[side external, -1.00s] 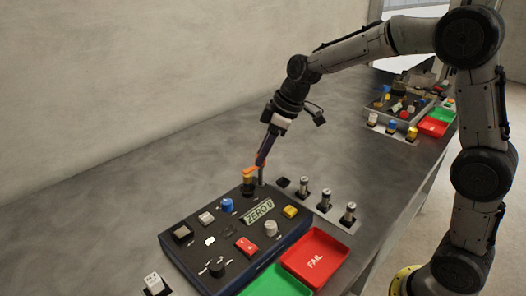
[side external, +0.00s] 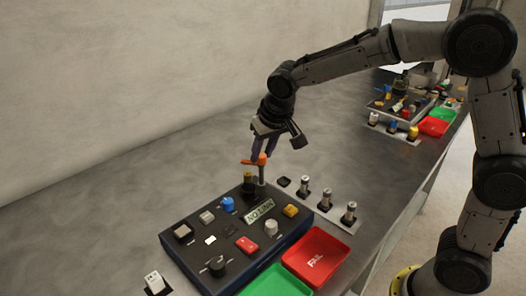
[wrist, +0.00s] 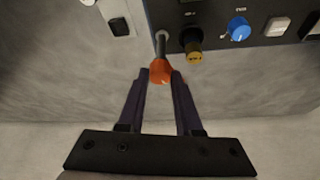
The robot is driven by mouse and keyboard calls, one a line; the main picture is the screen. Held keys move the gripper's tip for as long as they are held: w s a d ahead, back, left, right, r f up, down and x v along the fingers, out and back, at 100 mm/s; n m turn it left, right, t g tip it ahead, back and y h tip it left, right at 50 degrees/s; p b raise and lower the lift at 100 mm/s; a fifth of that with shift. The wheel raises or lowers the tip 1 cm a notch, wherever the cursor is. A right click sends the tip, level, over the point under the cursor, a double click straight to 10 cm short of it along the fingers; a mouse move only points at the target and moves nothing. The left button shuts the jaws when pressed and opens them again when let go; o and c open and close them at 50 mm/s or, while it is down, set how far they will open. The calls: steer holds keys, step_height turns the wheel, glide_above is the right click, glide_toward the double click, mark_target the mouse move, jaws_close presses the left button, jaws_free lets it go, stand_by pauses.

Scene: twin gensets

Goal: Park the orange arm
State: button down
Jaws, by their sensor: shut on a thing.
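The orange arm (side external: 256,161) sits at the top of a thin grey post (side external: 262,175) at the back edge of the dark control box (side external: 215,266). In the side view it reaches left, above and behind a black post with a yellow top (side external: 248,183). In the wrist view the orange arm (wrist: 160,73) shows end-on, beside the yellow-topped post (wrist: 193,50). My gripper (side external: 264,152) comes down from above and is shut on the orange arm. In the wrist view the fingertips of my gripper (wrist: 160,76) flank it closely.
The box carries a display (side external: 259,211), a blue knob (side external: 228,204), a red switch (side external: 246,244) and other knobs. Several small cylinders (side external: 326,198) stand to the right. A red FAIL tray (side external: 334,243) and green tray (side external: 275,283) lie in front.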

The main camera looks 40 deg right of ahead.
steer(key=m+h, duration=0.1)
steer(key=m, duration=0.2)
steer(key=m+g+h, duration=0.1)
steer(key=m, duration=0.2)
steer(key=shift+w+a, duration=0.1)
steer(key=shift+a, duration=0.05)
stand_by(0.4)
steer(key=c, duration=0.6)
jaws_free()
steer(key=shift+r, duration=0.1)
steer(key=v, duration=1.3)
steer(key=shift+a+r, duration=0.15)
steer(key=shift+r, duration=0.2)
